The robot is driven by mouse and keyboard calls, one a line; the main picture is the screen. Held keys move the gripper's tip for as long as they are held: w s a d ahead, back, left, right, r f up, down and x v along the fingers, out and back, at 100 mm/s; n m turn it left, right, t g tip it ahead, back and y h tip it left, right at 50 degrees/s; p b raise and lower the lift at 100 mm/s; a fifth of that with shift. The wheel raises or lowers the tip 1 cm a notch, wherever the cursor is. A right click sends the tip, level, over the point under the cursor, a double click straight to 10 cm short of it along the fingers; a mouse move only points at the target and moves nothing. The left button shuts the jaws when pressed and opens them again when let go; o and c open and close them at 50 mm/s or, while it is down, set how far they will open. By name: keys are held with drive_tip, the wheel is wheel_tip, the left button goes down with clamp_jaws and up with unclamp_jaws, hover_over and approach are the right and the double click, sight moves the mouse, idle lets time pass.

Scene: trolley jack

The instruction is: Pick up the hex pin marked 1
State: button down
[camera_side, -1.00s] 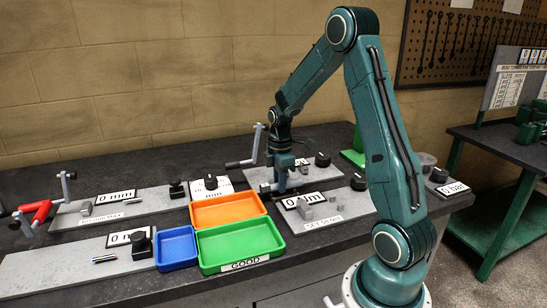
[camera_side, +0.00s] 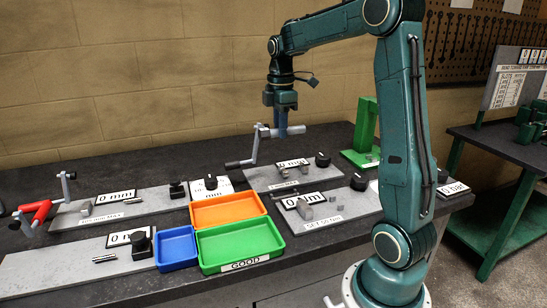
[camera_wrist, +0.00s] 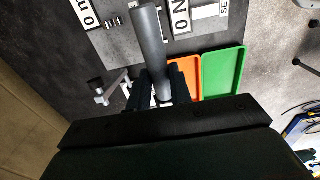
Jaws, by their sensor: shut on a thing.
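My gripper (camera_side: 282,107) is raised above the back of the bench, pointing down. It is shut on a long grey pin (camera_wrist: 151,42), which stands out between the two dark fingers in the wrist view.
A crank handle (camera_side: 254,148) stands just below and left of the pin. Orange (camera_side: 200,222), green (camera_side: 213,265) and blue (camera_side: 176,264) trays sit in front. A green stand (camera_side: 366,122) is at right. Grey plates with displays and black knobs cover much of the bench.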

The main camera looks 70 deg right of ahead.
drive_tip(key=shift+r, duration=0.45)
idle(0.4)
